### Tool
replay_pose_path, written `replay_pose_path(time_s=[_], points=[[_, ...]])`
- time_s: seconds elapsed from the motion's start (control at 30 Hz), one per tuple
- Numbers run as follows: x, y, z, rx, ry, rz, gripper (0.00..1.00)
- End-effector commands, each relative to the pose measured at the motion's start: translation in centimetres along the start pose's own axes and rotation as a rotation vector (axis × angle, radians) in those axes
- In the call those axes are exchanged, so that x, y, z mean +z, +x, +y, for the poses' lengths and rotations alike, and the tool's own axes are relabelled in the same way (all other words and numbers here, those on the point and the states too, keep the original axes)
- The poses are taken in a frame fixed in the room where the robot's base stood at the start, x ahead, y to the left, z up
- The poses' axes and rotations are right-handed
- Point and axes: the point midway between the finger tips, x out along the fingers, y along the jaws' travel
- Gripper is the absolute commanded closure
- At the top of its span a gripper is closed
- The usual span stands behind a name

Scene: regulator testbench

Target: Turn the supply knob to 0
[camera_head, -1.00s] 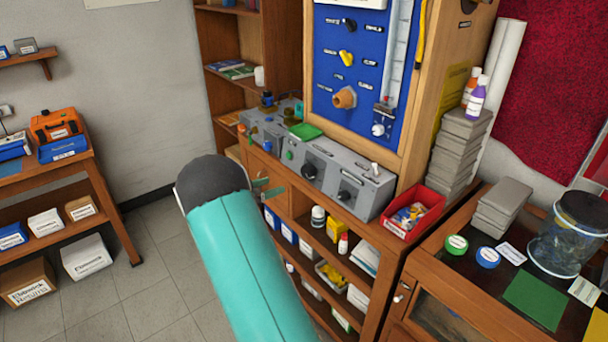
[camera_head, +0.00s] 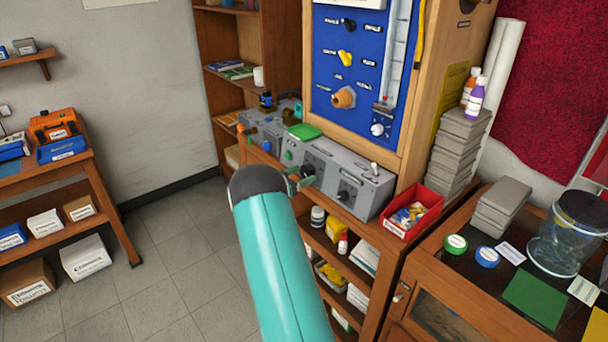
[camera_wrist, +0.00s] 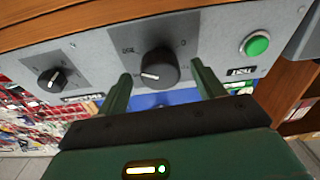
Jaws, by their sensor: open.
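A grey control box (camera_head: 345,175) stands on the wooden bench below the blue panel. Its front carries a larger black knob (camera_wrist: 158,68) with a white pointer line and a smaller black knob (camera_wrist: 55,79); the smaller one also shows in the head view (camera_head: 344,196). The labels are too small and turned to read surely, so I cannot tell which is the supply knob. My gripper (camera_wrist: 162,72) is open, its green fingers on either side of the larger knob, with gaps visible. In the head view it is at the box front, partly behind my arm.
A green button (camera_wrist: 257,44) sits beside the larger knob. A toggle switch (camera_head: 374,168) stands on the box's top. A red bin (camera_head: 412,212) of small parts is to its right. Shelves with bottles and boxes lie below. The floor (camera_head: 165,255) at left is clear.

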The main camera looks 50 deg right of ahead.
Motion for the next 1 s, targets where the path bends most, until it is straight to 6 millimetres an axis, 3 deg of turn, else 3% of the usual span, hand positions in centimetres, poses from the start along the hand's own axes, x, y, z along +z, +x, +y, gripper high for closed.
replay_pose_path(time_s=[0.17, 0.43, 0.47, 0.6, 0.7, 1.0], points=[[0.1, 1.6, 0.0, 0.000, -0.002, -0.001, 0.32], [0.0, 1.8, 0.0, -0.001, -0.001, -0.001, 0.32], [0.0, 1.8, 0.0, -0.001, -0.001, -0.001, 0.34], [0.0, 1.8, 0.0, -0.001, -0.001, -0.001, 0.61], [0.0, 1.8, 0.0, -0.001, -0.001, 0.000, 0.77], [0.0, 1.7, 0.0, -0.007, -0.028, 0.000, 0.76]])
